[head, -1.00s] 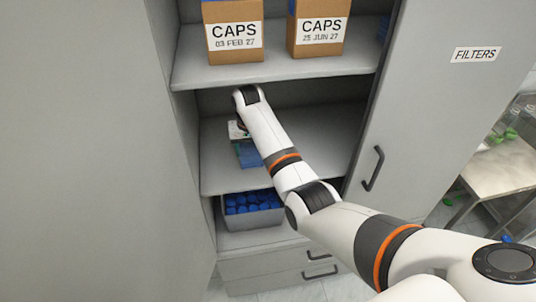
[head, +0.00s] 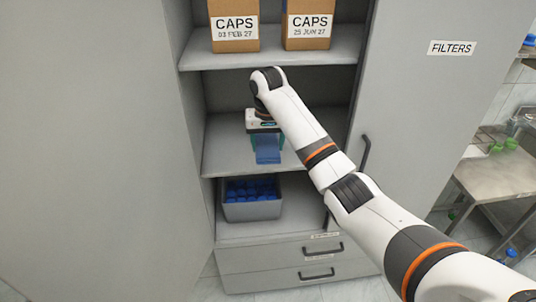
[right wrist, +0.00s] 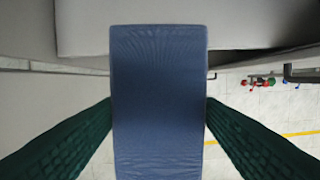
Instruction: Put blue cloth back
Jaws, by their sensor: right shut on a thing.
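The blue cloth (head: 268,150) hangs from my right gripper (head: 265,133) in the head view, in front of the middle shelf of the open cabinet. In the right wrist view the cloth (right wrist: 158,100) fills the middle as a flat blue strip between the two green fingers. The right gripper is shut on it. I cannot tell whether the cloth touches the shelf (head: 225,150). My left gripper is in neither view.
Two brown CAPS boxes (head: 234,38) stand on the upper shelf. A grey bin (head: 252,211) of blue caps stands on the lower shelf. The cabinet door (head: 415,110) is open at the right. A metal table (head: 500,175) stands beyond it.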

